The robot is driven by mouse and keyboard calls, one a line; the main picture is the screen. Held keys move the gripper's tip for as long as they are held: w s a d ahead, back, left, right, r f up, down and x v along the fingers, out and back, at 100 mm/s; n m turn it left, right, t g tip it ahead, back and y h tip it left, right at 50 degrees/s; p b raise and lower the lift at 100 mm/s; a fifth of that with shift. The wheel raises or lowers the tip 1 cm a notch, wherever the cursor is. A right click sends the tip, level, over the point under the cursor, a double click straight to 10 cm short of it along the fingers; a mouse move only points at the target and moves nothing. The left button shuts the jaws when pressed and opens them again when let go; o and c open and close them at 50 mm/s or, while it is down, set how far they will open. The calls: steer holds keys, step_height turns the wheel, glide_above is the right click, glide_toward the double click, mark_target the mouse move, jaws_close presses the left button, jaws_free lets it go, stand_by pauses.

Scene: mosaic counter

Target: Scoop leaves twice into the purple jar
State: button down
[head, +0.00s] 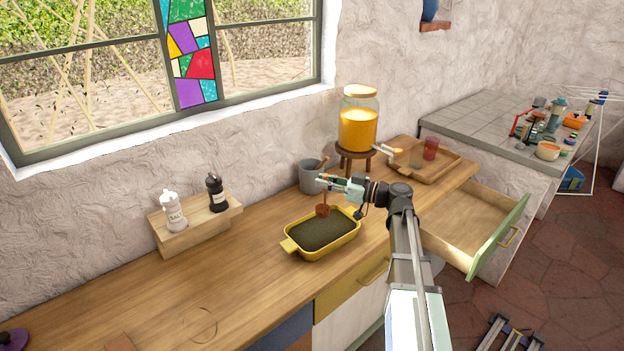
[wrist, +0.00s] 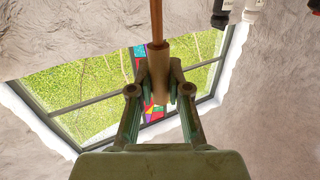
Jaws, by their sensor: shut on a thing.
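My gripper (head: 326,182) is shut on the pale handle of a scoop, above the yellow dish on the counter. In the wrist view my gripper (wrist: 160,92) has its fingers on either side of the handle, and a thin brown shaft runs up out of view. The scoop's reddish-brown bowl (head: 322,211) hangs over the back of the dish; I cannot tell whether it touches the leaves or holds any. The yellow dish (head: 318,255) is full of dark green-brown leaves (head: 318,234). A purple object (head: 14,339), cut off at the lower left corner, may be the jar or its lid.
A grey pot (head: 311,178) with a wooden utensil stands behind the dish. A drink dispenser (head: 358,125) on a stool and a wooden tray (head: 453,172) with cups are to the right. A drawer (head: 470,222) stands open. A shaker rack (head: 197,232) is at the wall. The counter's left is mostly clear.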

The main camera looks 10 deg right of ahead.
mark_target(325, 213)
steer(key=shift+f+p, duration=0.7)
steer(key=shift+f, duration=1.15)
step_height(325, 213, down, 5)
steer(key=b, duration=0.6)
steer(key=shift+r, duration=0.1)
steer(key=shift+r+b, duration=0.6)
steer(key=shift+r, duration=2.7)
